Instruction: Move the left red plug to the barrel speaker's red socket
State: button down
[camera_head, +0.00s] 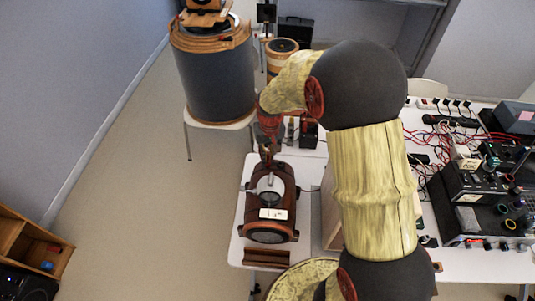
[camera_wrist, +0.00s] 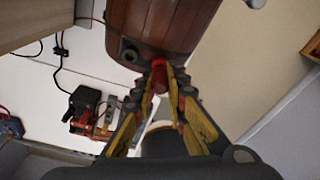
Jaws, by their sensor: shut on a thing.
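The barrel speaker (camera_head: 268,231), a brown wooden body with a white label, lies on a white table in the head view. In the wrist view its brown staves (camera_wrist: 165,22) fill the top middle. A dark round socket (camera_wrist: 129,55) shows at its lower left edge. My gripper (camera_wrist: 160,82) is shut on a red plug (camera_wrist: 159,68) just right of that socket, close against the speaker's edge. I cannot tell whether the plug is seated in a red socket; the fingers and plug hide that spot. In the head view my gripper (camera_head: 267,147) is at the speaker's far end.
A large dark drum with wooden rims (camera_head: 213,80) stands on a white stool behind. Black boxes with leads (camera_head: 309,134) sit beyond the speaker. Electronics and red cables (camera_head: 470,190) crowd the right table. The floor at left (camera_head: 130,200) is clear.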

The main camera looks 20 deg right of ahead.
jog(key=shift+f+b, duration=0.4)
jog(key=shift+f, duration=0.4)
jog(key=c, duration=1.7)
grip_release()
jog(key=shift+r, duration=0.15)
jog(key=shift+r+p, duration=2.4)
jog(key=shift+r, duration=1.25)
